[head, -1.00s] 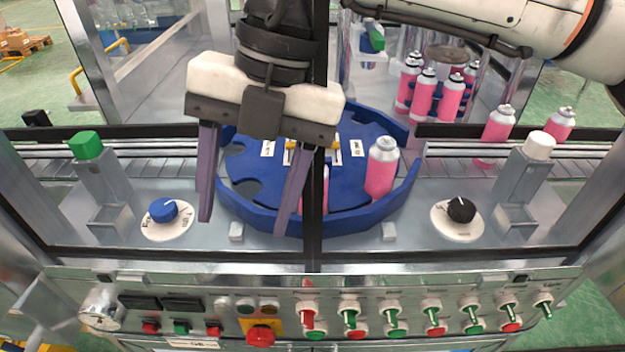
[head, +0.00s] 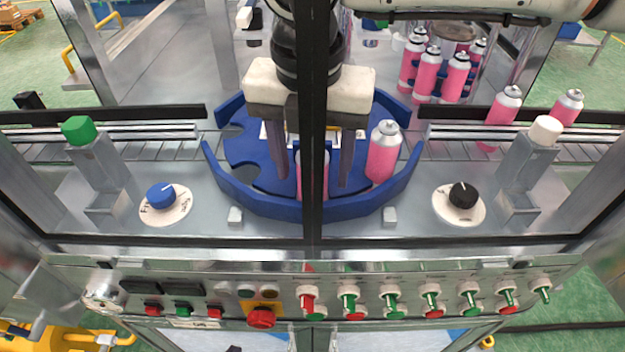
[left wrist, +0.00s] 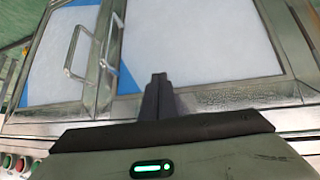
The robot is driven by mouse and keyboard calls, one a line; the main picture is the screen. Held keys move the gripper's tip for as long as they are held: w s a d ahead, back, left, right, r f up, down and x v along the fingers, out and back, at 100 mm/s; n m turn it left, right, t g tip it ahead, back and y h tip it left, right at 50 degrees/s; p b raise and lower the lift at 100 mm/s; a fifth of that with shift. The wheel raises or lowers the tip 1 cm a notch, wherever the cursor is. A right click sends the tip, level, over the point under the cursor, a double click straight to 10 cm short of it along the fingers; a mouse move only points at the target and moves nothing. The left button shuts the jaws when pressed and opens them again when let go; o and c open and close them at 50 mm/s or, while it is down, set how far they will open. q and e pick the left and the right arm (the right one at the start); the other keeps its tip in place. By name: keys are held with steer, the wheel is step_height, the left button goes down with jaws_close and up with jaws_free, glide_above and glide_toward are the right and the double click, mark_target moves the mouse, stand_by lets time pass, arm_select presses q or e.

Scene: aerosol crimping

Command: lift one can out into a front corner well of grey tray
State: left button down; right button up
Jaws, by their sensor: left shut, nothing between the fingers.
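A pink can with a silver top (head: 382,155) stands upright in the right side of the blue rotary carrier (head: 250,200). A second pink can (head: 303,178) stands at the carrier's front, mostly hidden behind the black upright frame bar. My right gripper (head: 312,178) points down over that can, its fingers open on either side of it; contact cannot be told. My left gripper (left wrist: 159,78) shows only in the left wrist view, shut and empty before framed panels. I cannot make out the grey tray.
The black bar (head: 313,220) stands in front of the carrier. Pink cans (head: 503,112) stand on the right conveyor, and several more (head: 430,72) behind. Blue (head: 161,196) and black (head: 463,194) knobs flank the carrier. A metal handle (left wrist: 108,55) is in the left wrist view.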

steer(key=shift+w+f, duration=0.1)
steer(key=shift+f, duration=0.65)
steer(key=c, duration=1.1)
